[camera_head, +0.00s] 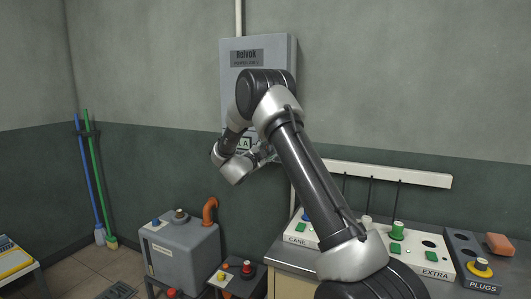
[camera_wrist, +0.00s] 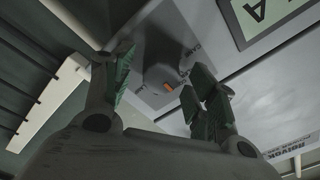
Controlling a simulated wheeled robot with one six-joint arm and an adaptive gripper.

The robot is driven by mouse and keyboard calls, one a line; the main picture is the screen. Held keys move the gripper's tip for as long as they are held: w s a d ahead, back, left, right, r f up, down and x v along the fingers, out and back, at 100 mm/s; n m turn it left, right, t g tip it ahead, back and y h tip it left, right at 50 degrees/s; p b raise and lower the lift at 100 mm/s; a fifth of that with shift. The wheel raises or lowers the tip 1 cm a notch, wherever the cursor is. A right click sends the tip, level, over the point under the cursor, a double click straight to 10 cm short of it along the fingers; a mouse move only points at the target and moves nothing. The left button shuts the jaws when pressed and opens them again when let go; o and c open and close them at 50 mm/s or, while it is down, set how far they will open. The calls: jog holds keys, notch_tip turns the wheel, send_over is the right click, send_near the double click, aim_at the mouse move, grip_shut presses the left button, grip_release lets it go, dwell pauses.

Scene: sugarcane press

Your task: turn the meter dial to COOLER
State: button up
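My gripper (camera_wrist: 162,92) is open, with one finger on each side of the dial in the picture. I cannot tell whether the fingers touch it. In the head view my gripper (camera_head: 264,155) is mostly hidden by my wrist, and the dial is hidden.
A sign with the letter A (camera_head: 244,144) is on the cabinet. A white rail (camera_head: 390,174) runs along the wall to the right. Below are a grey machine (camera_head: 182,250) with an orange pipe and a bench with CANE, EXTRA and PLUGS panels (camera_head: 430,262).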

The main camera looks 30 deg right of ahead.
jog(key=v, duration=1.2)
